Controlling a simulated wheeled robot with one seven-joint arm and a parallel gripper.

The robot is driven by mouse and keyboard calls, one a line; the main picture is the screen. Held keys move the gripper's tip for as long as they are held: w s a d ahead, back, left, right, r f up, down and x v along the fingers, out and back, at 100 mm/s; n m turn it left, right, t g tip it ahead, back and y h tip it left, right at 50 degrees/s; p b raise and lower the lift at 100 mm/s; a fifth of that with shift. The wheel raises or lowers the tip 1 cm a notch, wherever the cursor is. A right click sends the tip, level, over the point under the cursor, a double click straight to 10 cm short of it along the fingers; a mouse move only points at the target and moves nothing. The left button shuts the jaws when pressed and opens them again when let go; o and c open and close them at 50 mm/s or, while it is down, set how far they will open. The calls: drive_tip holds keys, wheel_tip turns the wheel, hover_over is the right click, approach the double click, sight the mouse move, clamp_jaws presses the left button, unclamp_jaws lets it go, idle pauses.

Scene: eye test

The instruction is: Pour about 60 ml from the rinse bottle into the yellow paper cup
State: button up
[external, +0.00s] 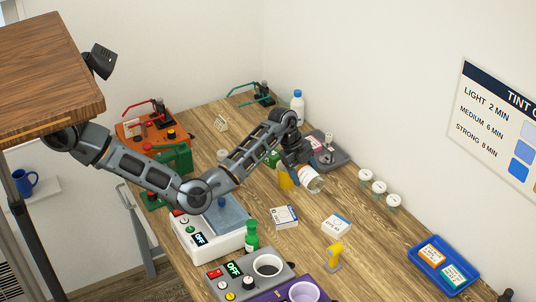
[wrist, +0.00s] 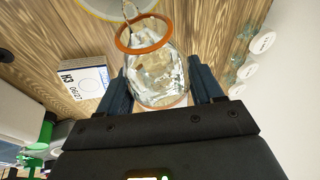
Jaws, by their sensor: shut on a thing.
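My gripper (external: 299,163) is shut on a clear, wide-mouthed vessel with an orange rim, apparently the rinse bottle (external: 313,181). In the wrist view the bottle (wrist: 158,78) sits between the two fingers of my gripper (wrist: 160,88), and its open mouth faces away from the palm. It is tilted and held above the bench. The yellow paper cup (external: 285,180) stands on the bench just left of the bottle in the external view. A round yellow-edged rim (wrist: 103,15), probably the cup's, shows at the top of the wrist view. A thin grey streak shows near the mouth; I cannot tell if it is liquid.
Two white boxes (external: 284,217) (external: 336,224) lie in front. Several white-lidded jars (external: 379,187) line the right side. A grey tray (external: 336,157) is behind the bottle. A white bottle with a blue cap (external: 297,108) stands at the back. A blue tray (external: 445,263) is front right.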

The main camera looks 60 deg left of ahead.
drive_tip(key=shift+a+r+h+p, duration=0.15)
drive_tip(key=shift+r+h+p, duration=0.45)
drive_tip(key=shift+h, duration=0.3)
drive_tip(key=shift+d+r, duration=0.15)
drive_tip(key=shift+d, duration=0.2)
idle(0.5)
drive_tip(key=shift+r+h, duration=0.25)
drive_tip(key=shift+h, duration=0.25)
idle(1.2)
drive_tip(key=shift+d+f+y, duration=0.25)
drive_tip(key=shift+f+y, duration=0.05)
drive_tip(key=shift+y, duration=0.1)
wheel_tip(320, 180, down, 2)
drive_tip(key=shift+d+f+y+b, duration=0.1)
drive_tip(key=shift+y+b, duration=1)
drive_tip(key=shift+b, duration=0.1)
drive_tip(key=shift+w+y, duration=0.1)
drive_tip(key=shift+y, duration=0.2)
drive_tip(key=shift+d+f+y+b, duration=0.3)
drive_tip(key=shift+y+b, duration=0.1)
drive_tip(key=shift+b, duration=0.45)
